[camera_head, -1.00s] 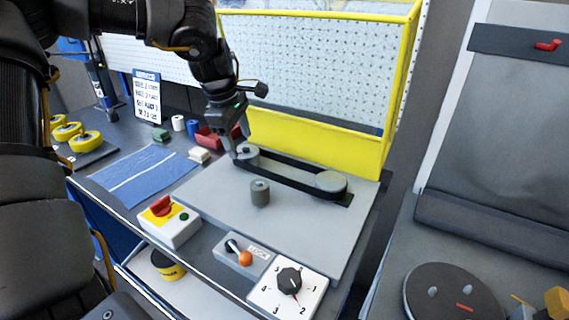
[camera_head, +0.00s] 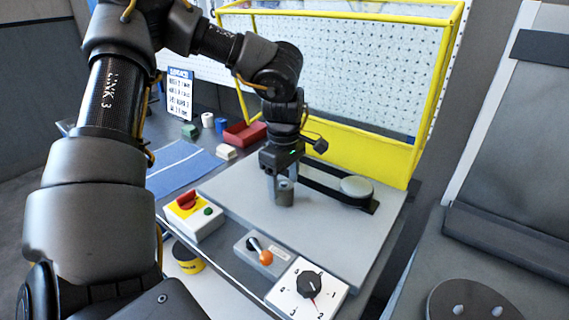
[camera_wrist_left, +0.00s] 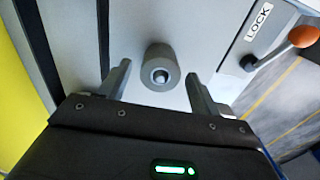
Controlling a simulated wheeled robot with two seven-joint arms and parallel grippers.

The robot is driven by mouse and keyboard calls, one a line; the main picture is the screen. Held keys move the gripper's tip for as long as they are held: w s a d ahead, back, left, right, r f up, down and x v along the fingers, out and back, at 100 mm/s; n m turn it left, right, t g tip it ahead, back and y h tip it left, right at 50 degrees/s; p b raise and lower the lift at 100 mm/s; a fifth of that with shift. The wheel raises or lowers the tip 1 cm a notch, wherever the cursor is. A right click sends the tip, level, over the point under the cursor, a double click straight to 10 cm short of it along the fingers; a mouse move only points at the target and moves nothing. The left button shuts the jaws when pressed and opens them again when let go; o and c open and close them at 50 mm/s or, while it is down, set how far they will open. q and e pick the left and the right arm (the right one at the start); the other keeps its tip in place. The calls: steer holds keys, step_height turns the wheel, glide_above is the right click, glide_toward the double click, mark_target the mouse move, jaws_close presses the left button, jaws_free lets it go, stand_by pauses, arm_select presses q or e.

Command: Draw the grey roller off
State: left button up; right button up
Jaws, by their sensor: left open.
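The grey roller (camera_head: 285,192) is a short upright cylinder with a hole in its top, standing on the light grey plate (camera_head: 236,205). My left gripper (camera_head: 278,186) points down at the roller. In the left wrist view the grey roller (camera_wrist_left: 162,68) lies between and a little beyond the two spread fingertips of my left gripper (camera_wrist_left: 158,82), with a gap on each side. The gripper is open and empty. A dark belt (camera_head: 325,187) runs behind the roller to a larger grey pulley (camera_head: 356,187). The belt's other end is hidden behind my gripper. My right gripper is not in view.
A lever box (camera_head: 258,254) with an orange knob and a white dial box (camera_head: 308,289) stand in front of the plate. A red-knob switch box (camera_head: 193,216) is at its left. A yellow guard frame (camera_head: 375,150) stands behind. The plate's front right is clear.

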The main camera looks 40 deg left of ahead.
arm_select(q)
steer(key=shift+f, duration=1.25)
steer(key=shift+r, duration=0.1)
steer(key=c, duration=1.2)
